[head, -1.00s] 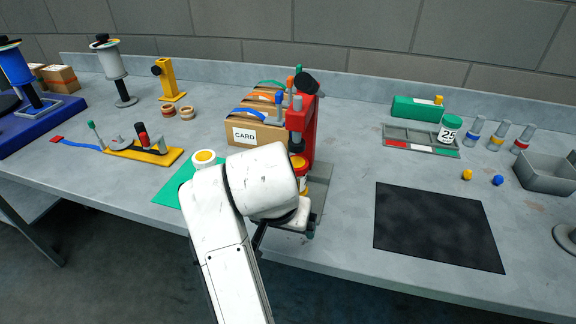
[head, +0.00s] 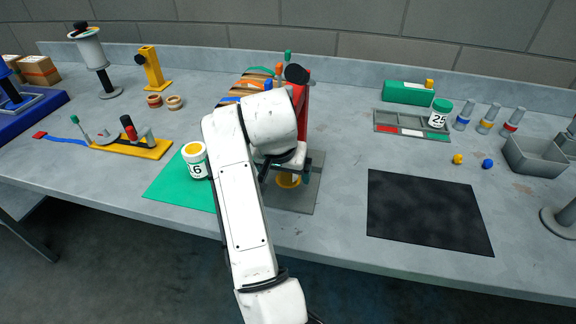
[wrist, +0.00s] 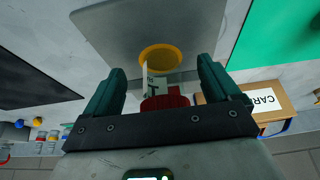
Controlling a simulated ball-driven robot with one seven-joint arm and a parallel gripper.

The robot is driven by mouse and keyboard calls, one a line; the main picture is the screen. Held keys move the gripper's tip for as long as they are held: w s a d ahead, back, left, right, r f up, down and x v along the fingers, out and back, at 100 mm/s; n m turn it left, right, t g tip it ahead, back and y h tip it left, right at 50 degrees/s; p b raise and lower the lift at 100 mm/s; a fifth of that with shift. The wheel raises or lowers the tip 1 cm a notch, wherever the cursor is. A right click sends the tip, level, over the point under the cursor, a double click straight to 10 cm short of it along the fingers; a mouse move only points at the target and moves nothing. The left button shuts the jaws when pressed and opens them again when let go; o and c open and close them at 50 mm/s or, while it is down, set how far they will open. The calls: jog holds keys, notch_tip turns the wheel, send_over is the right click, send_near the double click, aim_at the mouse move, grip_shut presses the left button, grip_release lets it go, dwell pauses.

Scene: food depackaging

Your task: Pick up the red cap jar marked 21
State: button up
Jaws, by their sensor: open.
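My gripper (wrist: 162,66) is open, its two teal fingers apart in the wrist view. Between and beyond them show a dark red part (wrist: 165,102) and a pale labelled surface (wrist: 152,84), perhaps the red cap jar; no number 21 is readable. A yellow round part (wrist: 165,58) lies on the grey plate (wrist: 110,30) beyond the fingertips. In the head view my wrist hangs over this grey plate (head: 308,195) and hides most of what stands there; the yellow part (head: 287,181) peeks out below it.
A red press (head: 303,100) rises close behind my wrist, next to the card box (wrist: 270,100). A yellow-capped jar (head: 196,162) marked 6 stands on the green mat (head: 165,185) to the left. A green-capped jar (head: 439,115) marked 25 is at right. The black mat (head: 425,215) is clear.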

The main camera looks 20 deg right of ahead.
jog(key=shift+w+d+r, duration=0.1)
jog(key=shift+w+d, duration=0.4)
jog(key=shift+w, duration=0.1)
jog(key=shift+w+d+f+p, duration=0.15)
jog(key=shift+w+f+p, duration=0.15)
jog(key=shift+f, duration=0.35)
jog(key=c, duration=1.2)
jog(key=shift+r+p, duration=0.4)
jog(key=shift+p, duration=0.2)
